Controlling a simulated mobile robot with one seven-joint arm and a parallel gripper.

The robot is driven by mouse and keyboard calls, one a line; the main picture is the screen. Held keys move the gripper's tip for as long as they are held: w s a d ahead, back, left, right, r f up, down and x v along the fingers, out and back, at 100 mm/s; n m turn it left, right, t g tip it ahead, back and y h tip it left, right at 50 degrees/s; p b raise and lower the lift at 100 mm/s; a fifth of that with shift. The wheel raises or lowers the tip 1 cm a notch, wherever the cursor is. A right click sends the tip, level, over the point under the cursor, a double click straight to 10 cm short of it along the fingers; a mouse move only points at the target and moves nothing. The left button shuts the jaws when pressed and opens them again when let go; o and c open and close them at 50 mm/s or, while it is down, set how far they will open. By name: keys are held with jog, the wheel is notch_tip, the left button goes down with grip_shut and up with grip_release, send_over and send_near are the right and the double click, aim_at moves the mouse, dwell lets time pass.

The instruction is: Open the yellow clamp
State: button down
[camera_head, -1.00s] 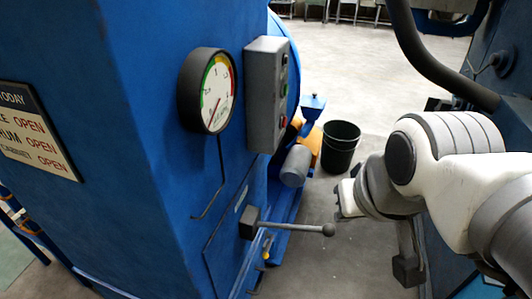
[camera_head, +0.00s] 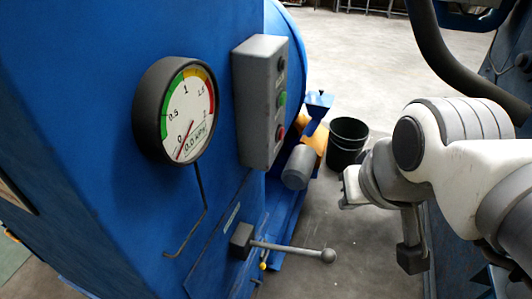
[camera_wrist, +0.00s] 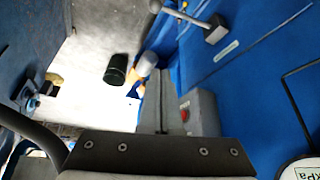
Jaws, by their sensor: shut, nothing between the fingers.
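A small yellow piece (camera_head: 263,266) shows low on the blue machine, just below the grey lever. It is tiny and partly hidden, and I cannot tell whether it is the yellow clamp. No other clamp can be made out clearly. My gripper (camera_wrist: 162,100) shows in the wrist view as two grey fingers side by side, shut and empty. In the head view my arm reaches in from the right, with its end in the open space right of the lever and apart from the machine.
The blue machine carries a round gauge (camera_head: 187,114), a grey button box (camera_head: 262,100) and a ball-ended lever (camera_head: 290,249) sticking out right. A black bucket (camera_head: 346,143) stands on the floor behind. A thick dark hose (camera_head: 440,65) hangs at upper right. Open floor lies between.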

jog(key=shift+w, duration=0.1)
jog(key=w+d+f+m+g+y+b, duration=0.1)
jog(key=w+f+m+g+b, duration=0.15)
jog(key=w+f, duration=0.6)
jog(key=w+f+m+g+y+b, duration=0.1)
jog(key=w+f+m+y+b, duration=0.3)
jog(key=f, duration=0.7)
jog(key=w+d+f+m+g+h+b, duration=0.1)
jog(key=w+f+g, duration=0.1)
jog(key=w+f, duration=0.65)
jog(key=a+f+m+t+y+b, duration=0.1)
jog(key=f+m, duration=0.6)
jog(key=f, duration=1.3)
jog(key=a+f+m+t+y+b, duration=0.2)
jog(key=f+m+y+b, duration=0.3)
jog(key=f, duration=1.6)
jog(key=m+t+y, duration=0.1)
jog(key=m, duration=0.2)
jog(key=shift+w+f, duration=0.2)
jog(key=shift+w, duration=0.1)
jog(key=shift+a, duration=0.15)
